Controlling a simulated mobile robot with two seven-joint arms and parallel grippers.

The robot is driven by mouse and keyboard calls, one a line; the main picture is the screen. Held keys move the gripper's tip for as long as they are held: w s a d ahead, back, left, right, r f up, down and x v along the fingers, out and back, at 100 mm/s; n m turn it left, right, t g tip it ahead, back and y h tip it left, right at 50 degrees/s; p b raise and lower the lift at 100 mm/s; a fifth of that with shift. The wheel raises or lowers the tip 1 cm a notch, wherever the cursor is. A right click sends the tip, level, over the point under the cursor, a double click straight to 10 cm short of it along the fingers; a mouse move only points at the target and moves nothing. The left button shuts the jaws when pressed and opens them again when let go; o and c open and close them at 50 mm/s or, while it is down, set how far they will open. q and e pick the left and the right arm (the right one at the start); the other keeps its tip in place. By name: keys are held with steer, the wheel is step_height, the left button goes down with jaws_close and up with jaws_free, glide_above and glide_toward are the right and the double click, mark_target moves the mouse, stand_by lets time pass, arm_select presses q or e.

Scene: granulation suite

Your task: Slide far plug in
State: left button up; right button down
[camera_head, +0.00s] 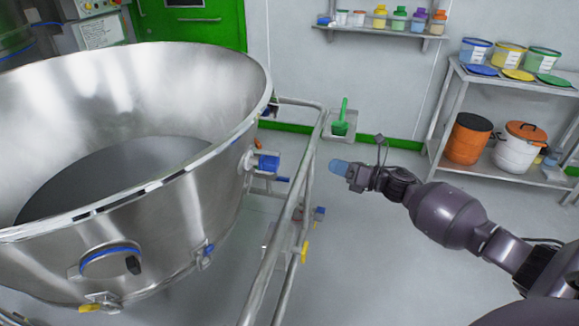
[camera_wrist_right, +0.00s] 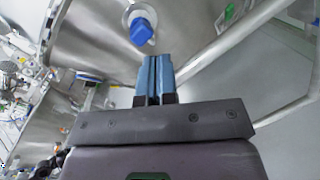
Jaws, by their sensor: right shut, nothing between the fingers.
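A large steel bowl (camera_head: 195,210) fills the left of the head view. The far plug (camera_head: 268,162), a blue knob on a pale round fitting, sticks out of the bowl's right side. It also shows at the top of the right wrist view (camera_wrist_right: 142,30). How deep it sits in its fitting I cannot tell. My right gripper (camera_head: 338,167) is shut and empty, its blue fingertips pointing left towards the plug. In the wrist view the closed fingers (camera_wrist_right: 154,62) lie just below the plug in the picture, apart from it. My left gripper is not in view.
A steel tube frame (camera_head: 288,215) runs between the bowl and my right gripper. A yellow handle (camera_head: 304,252) hangs on it. A rack with an orange drum (camera_head: 468,138) stands at the right wall. A green scoop (camera_head: 341,122) hangs behind. The middle floor is clear.

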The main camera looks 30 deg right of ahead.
steer(key=s+a+f+n+g+y, duration=0.1)
steer(key=s+n+g+y, duration=0.15)
steer(key=n, duration=0.45)
steer(key=n+b, duration=0.1)
steer(key=n, duration=0.1)
glide_toward(278, 166)
steer(key=shift+y, duration=0.25)
steer(key=x, duration=0.6)
steer(key=shift+w+d+f, duration=0.15)
steer(key=shift+w+f, duration=0.1)
steer(key=shift+f, duration=0.05)
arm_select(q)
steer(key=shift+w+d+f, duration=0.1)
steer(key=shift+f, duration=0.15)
arm_select(e)
steer(key=shift+w+a+r, duration=0.1)
steer(key=shift+w+a, duration=0.35)
steer(key=shift+w, duration=0.05)
